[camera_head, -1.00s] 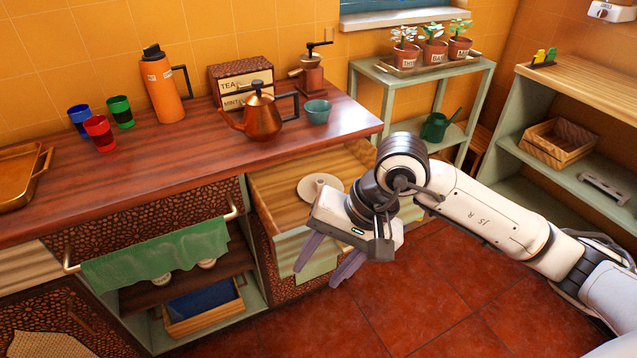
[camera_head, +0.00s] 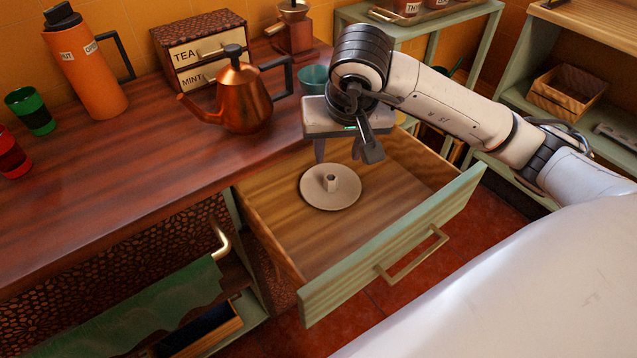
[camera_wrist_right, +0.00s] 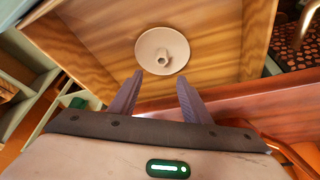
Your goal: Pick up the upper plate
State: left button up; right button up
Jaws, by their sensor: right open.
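A beige round plate (camera_head: 318,196) with a small raised hub in its middle lies flat on the floor of the open drawer. It also shows in the right wrist view (camera_wrist_right: 150,50), just beyond the fingertips. I see only one disc, and cannot tell whether another lies beneath it. My right gripper (camera_head: 338,156) is over the back of the drawer, beyond the plate in the head view. Its fingers point down, spread apart and empty, and it shows in the right wrist view (camera_wrist_right: 160,80). My left gripper is out of view.
The drawer (camera_head: 395,256) has wooden side walls and a green front with a handle. On the counter stand a copper kettle (camera_head: 246,108), a teal bowl (camera_head: 312,78), a tea box (camera_head: 197,52) and an orange flask (camera_head: 84,68). Green shelves stand to the right.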

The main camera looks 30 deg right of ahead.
send_near(332, 174)
jog(key=x, duration=0.1)
jog(key=b+x, duration=0.1)
jog(key=shift+a+f, duration=0.2)
jog(key=shift+f, duration=0.1)
jog(key=x, duration=0.4)
jog(key=shift+s+a+f, duration=0.1)
jog(key=shift+s+f, duration=0.15)
jog(key=shift+w+f, duration=0.3)
jog(key=shift+f, duration=0.25)
jog(key=shift+r, duration=0.1)
grip_shut()
